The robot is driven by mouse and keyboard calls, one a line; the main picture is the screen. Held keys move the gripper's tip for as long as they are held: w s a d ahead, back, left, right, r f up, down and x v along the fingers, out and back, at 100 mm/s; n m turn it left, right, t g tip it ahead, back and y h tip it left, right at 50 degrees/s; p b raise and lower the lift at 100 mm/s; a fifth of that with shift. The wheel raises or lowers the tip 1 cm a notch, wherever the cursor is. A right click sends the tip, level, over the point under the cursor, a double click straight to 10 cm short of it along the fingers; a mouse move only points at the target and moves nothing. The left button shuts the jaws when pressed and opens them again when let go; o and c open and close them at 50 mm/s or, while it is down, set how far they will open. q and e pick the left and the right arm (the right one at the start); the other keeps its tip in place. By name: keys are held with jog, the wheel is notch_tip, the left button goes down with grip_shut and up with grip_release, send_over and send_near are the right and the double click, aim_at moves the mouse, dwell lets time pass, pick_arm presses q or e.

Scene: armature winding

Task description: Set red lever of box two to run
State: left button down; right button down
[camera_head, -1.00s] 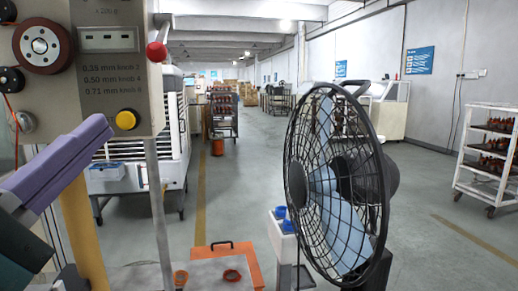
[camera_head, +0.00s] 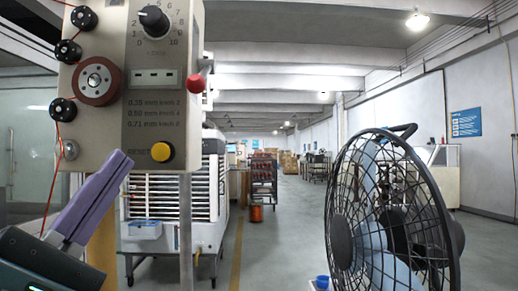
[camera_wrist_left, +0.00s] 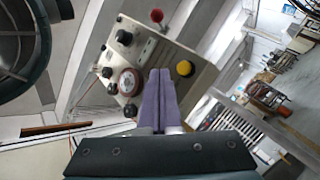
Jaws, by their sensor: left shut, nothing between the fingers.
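A beige control box (camera_head: 150,100) stands at the left in the head view, with a black dial, a counter window, a yellow reset button (camera_head: 162,152) and a red-brown wheel. A red ball-ended lever (camera_head: 195,83) sticks out from its right side; it also shows in the left wrist view (camera_wrist_left: 157,15). I cannot read a box number. My left gripper (camera_head: 122,160) has purple fingers, shut and empty, pointing up at the box's lower part. In the left wrist view the fingers (camera_wrist_left: 160,75) are below and left of the yellow button, apart from the lever. My right gripper is out of view.
A large black fan (camera_head: 390,210) stands at the right front. A white slatted machine (camera_head: 208,185) is behind the box. A red thread (camera_head: 50,185) runs down the box's left side. The aisle between machine and fan is open floor.

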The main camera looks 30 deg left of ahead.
aim_at(202, 74)
pick_arm(q)
jog(key=p+x, duration=0.4)
jog(key=x, duration=0.5)
jog(key=shift+s+d+r, duration=0.1)
jog(key=shift+d+r, duration=0.05)
jog(key=shift+r, duration=0.15)
jog(key=shift+d+r+p, duration=0.15)
jog(key=shift+d+p, duration=0.1)
jog(key=shift+d, duration=0.35)
jog(key=shift+d+r+p, duration=0.2)
jog(key=shift+d+p, duration=0.05)
jog(key=shift+d, duration=0.35)
jog(key=shift+d+r, duration=0.1)
jog(key=shift+d, duration=0.4)
